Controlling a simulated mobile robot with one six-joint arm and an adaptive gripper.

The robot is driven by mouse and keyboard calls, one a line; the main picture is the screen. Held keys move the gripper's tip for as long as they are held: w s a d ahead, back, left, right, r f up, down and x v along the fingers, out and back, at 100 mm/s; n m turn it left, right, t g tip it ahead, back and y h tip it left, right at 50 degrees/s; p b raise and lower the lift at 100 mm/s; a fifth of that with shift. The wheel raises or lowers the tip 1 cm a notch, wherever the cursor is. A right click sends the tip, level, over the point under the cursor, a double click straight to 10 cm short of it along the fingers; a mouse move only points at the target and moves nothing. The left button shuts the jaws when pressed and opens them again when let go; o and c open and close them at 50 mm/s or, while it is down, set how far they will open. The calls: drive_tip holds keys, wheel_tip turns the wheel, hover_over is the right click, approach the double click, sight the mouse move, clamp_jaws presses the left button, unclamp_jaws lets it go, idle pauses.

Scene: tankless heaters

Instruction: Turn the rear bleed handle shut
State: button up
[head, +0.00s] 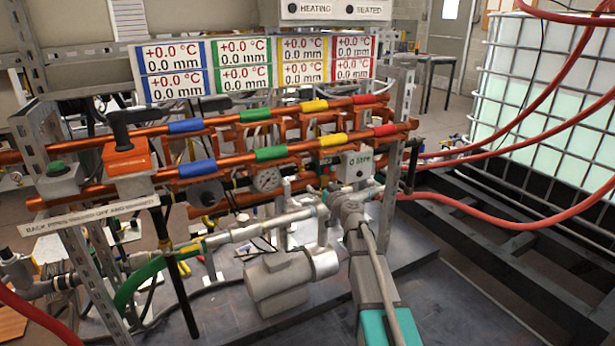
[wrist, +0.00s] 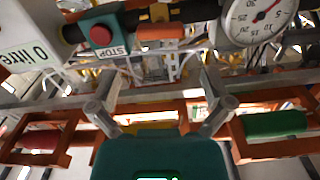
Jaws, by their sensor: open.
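My gripper (head: 340,198) reaches from the front right to the right end of the copper pipe rack in the head view. In the wrist view its two grey fingers (wrist: 159,82) are spread apart with nothing between them. A black T-shaped handle (head: 122,118) stands above an orange box at the rack's left end, well away from my gripper. Small dark handles (head: 215,103) show behind the upper pipe. I cannot tell which of these is the rear bleed handle.
The wrist view shows a pressure gauge (wrist: 255,18), a red STOP button (wrist: 101,35) and a "0 litre" box (wrist: 30,48) close by. A grey pump (head: 278,282) sits below the pipes. Red hoses (head: 500,218) cross the right side before a caged tank (head: 545,95).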

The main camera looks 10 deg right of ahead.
sight(308, 176)
drive_tip(key=x, duration=0.9)
drive_tip(key=c, duration=0.8)
